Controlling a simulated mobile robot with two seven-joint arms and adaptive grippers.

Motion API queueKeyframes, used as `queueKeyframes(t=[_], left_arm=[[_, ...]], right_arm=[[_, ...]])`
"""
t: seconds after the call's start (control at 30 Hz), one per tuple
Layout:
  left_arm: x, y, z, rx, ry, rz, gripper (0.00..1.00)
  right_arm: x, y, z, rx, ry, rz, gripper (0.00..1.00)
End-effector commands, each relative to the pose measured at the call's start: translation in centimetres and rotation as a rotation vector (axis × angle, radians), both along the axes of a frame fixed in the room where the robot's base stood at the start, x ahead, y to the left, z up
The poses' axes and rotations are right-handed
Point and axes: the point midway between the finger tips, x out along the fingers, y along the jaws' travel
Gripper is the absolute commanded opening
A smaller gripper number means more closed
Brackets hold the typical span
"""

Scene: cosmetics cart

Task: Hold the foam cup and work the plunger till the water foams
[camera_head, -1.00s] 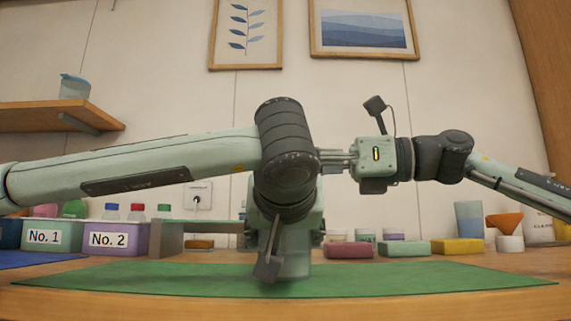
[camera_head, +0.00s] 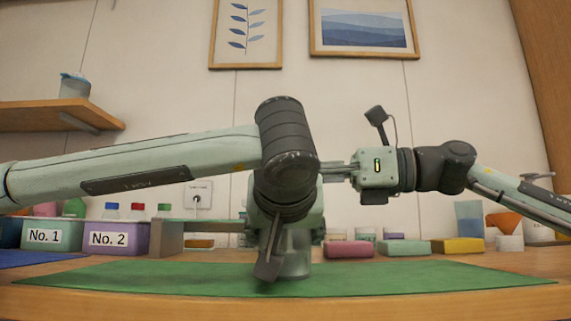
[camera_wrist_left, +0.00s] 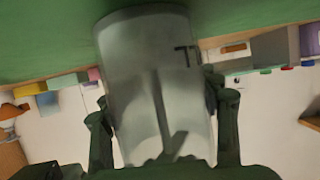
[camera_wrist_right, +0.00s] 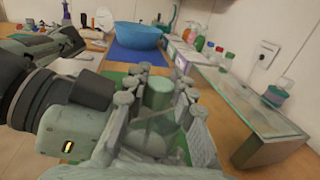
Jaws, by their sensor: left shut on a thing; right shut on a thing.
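The translucent foam cup (camera_head: 297,258) stands upright on the green mat (camera_head: 400,277) in the head view. My left gripper (camera_head: 285,262) is shut around its sides. In the left wrist view, the cup (camera_wrist_left: 150,65) fills the middle between the dark fingers, and a thin plunger rod (camera_wrist_left: 160,108) shows through its wall. My right gripper (camera_head: 332,172) reaches in from the right above the cup, its fingertips hidden behind my left wrist. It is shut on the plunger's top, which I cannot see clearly. The right wrist view shows the cup (camera_wrist_right: 158,95) between the fingers.
Bins No. 1 (camera_head: 52,235) and No. 2 (camera_head: 115,238) and a raised shelf (camera_head: 166,240) stand left of the cup. Pink (camera_head: 349,249), mint (camera_head: 404,247) and yellow (camera_head: 457,245) blocks line the mat's back right. The mat's right side is clear.

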Motion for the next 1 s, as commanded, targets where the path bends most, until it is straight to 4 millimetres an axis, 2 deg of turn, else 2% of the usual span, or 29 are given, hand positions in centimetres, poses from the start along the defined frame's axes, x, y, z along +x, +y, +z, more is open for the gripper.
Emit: queueKeyframes(t=[0.27,0.3,0.47,0.8,1.0], left_arm=[[0.0,0.0,0.1,-0.003,-0.002,0.001,0.12],[0.0,0.0,0.1,-0.003,-0.002,0.001,0.12],[0.0,0.0,0.1,-0.002,-0.002,0.001,0.12],[0.0,0.0,0.1,-0.002,-0.002,0.001,0.12],[0.0,0.0,0.1,-0.002,-0.002,0.001,0.12]], right_arm=[[0.1,-0.1,-0.4,-0.002,0.001,-0.002,0.0],[0.1,-0.1,-0.4,-0.002,0.001,-0.002,0.28],[0.1,0.0,-0.4,-0.002,0.001,-0.002,0.48],[0.0,0.0,-0.2,-0.002,-0.001,0.0,0.48],[-0.1,0.0,2.0,-0.002,-0.005,-0.001,0.48]])
